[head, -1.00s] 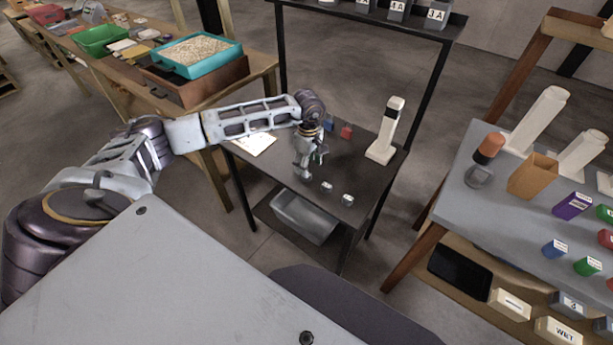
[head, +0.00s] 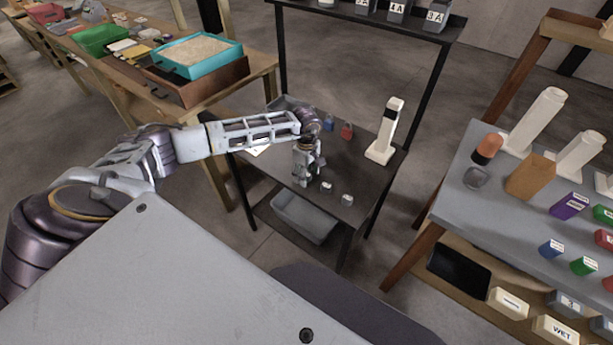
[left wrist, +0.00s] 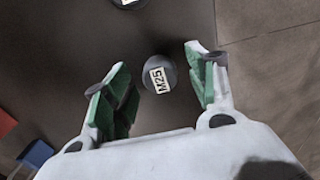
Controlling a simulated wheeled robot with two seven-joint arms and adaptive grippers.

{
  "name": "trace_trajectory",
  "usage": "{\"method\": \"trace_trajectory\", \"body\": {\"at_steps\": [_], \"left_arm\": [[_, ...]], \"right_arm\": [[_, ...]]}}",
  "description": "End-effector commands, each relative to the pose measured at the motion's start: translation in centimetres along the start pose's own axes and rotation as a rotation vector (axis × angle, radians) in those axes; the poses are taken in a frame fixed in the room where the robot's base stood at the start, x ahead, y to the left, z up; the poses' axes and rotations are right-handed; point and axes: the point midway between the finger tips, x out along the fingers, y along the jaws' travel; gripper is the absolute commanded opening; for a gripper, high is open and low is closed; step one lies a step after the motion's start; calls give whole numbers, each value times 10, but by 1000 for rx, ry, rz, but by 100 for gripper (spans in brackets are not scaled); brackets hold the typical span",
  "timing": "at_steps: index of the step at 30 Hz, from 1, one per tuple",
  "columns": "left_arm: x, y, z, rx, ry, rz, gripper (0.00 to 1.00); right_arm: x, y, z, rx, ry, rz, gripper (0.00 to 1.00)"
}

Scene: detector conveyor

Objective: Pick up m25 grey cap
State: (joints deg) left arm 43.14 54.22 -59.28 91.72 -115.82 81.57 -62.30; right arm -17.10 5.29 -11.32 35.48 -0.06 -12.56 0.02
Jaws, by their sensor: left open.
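The M25 grey cap (left wrist: 158,74) is a small round dark-grey piece with a white "M25" label. In the left wrist view it lies on the dark table top between my spread fingers, slightly ahead of the palm. In the head view it appears to be the nearer of two small caps (head: 327,187), just right of my left gripper (head: 309,178). My left gripper, with green finger pads, is open and empty in the left wrist view (left wrist: 157,86); neither finger visibly touches the cap. My right gripper is not in view.
Another labelled cap (head: 347,200) lies close by. A red block (head: 347,131) and a blue block (head: 328,125) stand behind my gripper. A white upright device (head: 385,132) stands at the table's right. A grey bin (head: 303,219) sits on the lower shelf.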

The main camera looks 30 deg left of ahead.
Motion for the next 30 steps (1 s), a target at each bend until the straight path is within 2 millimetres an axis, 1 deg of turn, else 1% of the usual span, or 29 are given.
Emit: {"method": "trace_trajectory", "body": {"at_steps": [8,9,18,19,30], "left_arm": [[0,0,0,0,0,0,57],[0,0,0,0,0,0,56],[0,0,0,0,0,0,17],[0,0,0,0,0,0,16],[-3,0,0,0,0,1,15]], "right_arm": [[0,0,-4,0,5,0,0],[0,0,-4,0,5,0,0],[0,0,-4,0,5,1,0],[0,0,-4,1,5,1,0],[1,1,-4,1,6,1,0]]}}
